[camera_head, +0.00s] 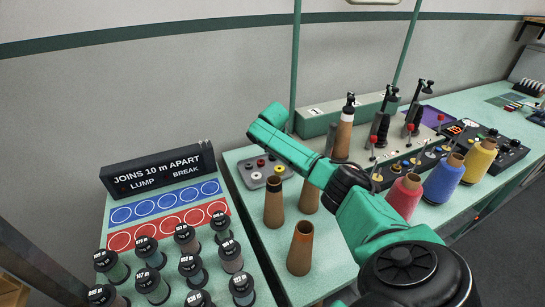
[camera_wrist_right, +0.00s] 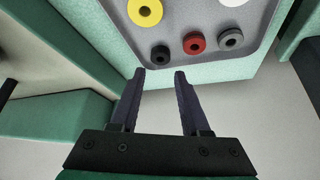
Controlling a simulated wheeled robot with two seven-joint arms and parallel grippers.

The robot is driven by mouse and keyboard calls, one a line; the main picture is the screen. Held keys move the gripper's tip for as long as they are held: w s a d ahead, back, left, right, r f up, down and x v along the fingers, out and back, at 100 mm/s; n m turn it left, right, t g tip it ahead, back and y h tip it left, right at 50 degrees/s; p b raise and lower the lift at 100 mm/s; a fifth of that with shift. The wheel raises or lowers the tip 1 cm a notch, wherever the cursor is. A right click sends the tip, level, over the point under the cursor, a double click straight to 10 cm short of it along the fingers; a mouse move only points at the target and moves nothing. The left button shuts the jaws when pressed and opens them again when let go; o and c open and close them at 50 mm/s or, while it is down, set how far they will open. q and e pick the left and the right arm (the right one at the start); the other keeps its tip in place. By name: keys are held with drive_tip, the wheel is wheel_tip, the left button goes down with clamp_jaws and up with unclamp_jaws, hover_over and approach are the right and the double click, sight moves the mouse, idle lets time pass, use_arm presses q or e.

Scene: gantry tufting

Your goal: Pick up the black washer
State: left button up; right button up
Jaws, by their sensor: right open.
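The black washer (camera_wrist_right: 160,55) lies in a grey tray (camera_wrist_right: 262,30), near the tray's edge, in the right wrist view. In that picture it sits just above the gap between my right fingertips. My right gripper (camera_wrist_right: 159,72) is open and empty, with its two fingers apart. I cannot tell how far the fingertips are from the washer. The tray (camera_head: 250,180) also shows in the head view, at the end of the green table, but the washers there are small. My right arm reaches over the table; its fingers are not clear in the head view. My left gripper is out of view.
A red washer (camera_wrist_right: 194,43), a dark grey washer (camera_wrist_right: 229,41), a yellow washer (camera_wrist_right: 145,12) and a white washer (camera_wrist_right: 232,2) share the tray. Brown cones (camera_head: 301,250) stand in front of it. A sign (camera_head: 158,170) and several labelled spools are at left.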

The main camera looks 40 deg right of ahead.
sight(272, 157)
drive_tip(key=x, duration=0.5)
drive_tip(key=shift+s+a+f+b, duration=0.15)
drive_tip(key=shift+s+a+b, duration=0.05)
drive_tip(key=shift+s+b, duration=0.1)
drive_tip(key=shift+w+d+f, duration=0.1)
drive_tip(key=shift+w+f, duration=0.05)
drive_tip(key=shift+w, duration=0.05)
clamp_jaws()
